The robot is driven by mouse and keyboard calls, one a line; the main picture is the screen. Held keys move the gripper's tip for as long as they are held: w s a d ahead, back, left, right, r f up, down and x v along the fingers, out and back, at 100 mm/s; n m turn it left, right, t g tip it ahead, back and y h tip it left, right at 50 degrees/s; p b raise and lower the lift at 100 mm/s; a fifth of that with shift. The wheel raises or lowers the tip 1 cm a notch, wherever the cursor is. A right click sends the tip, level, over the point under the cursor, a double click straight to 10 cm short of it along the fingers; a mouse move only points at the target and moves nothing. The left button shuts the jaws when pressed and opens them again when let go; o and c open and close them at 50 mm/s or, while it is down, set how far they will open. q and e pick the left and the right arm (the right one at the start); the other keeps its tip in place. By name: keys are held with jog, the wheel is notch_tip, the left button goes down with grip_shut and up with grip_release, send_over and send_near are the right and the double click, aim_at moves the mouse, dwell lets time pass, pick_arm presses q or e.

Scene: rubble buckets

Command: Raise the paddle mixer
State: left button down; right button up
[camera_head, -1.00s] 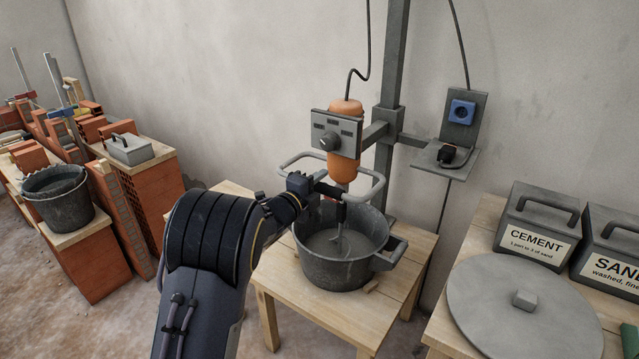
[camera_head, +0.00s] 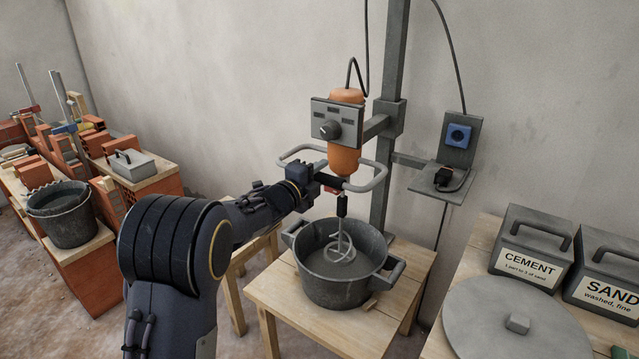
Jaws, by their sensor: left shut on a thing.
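The paddle mixer (camera_head: 345,158) has an orange body, a grey control box with a knob, and a grey loop handle. It hangs on an arm of the grey upright post (camera_head: 391,130). Its spiral paddle (camera_head: 340,247) hangs over the grey bucket (camera_head: 335,287), and its lower end is at or just inside the bucket's mouth. My left gripper (camera_head: 327,181) is shut on the mixer's handle at its front, by a black grip. The fingers are partly hidden by the gripper's own body. My right gripper is not in view.
The bucket stands on a wooden table (camera_head: 270,292). A blue socket (camera_head: 458,135) and a small shelf are on the right. Cement (camera_head: 525,268) and sand boxes and a round grey lid (camera_head: 530,325) lie on the right table. Another bucket (camera_head: 62,215) and bricks are at left.

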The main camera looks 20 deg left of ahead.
pick_arm(q)
notch_tip(320, 180, up, 25)
jog(key=p, duration=1.5)
jog(key=shift+p, duration=0.35)
jog(key=c, duration=1.6)
grip_release()
jog(key=o, duration=0.4)
jog(key=shift+o, duration=0.2)
jog(key=shift+f, duration=0.1)
jog(key=b+v, duration=0.2)
jog(key=v, duration=0.5)
jog(key=shift+s+a, duration=0.15)
jog(key=shift+s, duration=0.2)
